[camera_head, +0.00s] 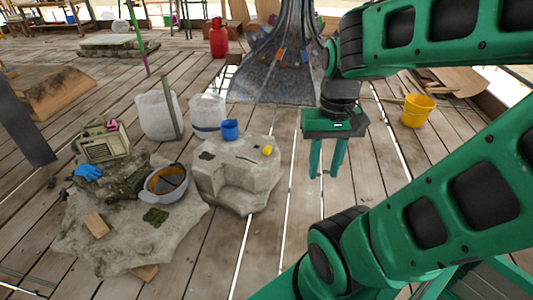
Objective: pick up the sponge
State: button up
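My gripper (324,174) is green and points down over the plank floor, right of the stone block (235,190). Its two fingers are apart with nothing between them. I cannot tell for sure which thing is the sponge. A small tan block (96,224) lies on the flat rock (130,250) at the left, a dark green pad (155,216) lies to its right, and a small yellow item (267,150) sits on top of the stone block. My gripper touches none of them.
A blue cup (230,130) stands on the stone block. A pan-like bowl (166,184), blue glove (88,172) and radio (103,141) are around the flat rock. White jugs (158,115) stand behind. A yellow bucket (417,110) is at right. Floor below my gripper is clear.

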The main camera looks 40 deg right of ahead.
aim_at(268, 149)
jog(key=z, duration=0.55)
jog(key=i, duration=2.05)
jog(key=u, duration=0.3)
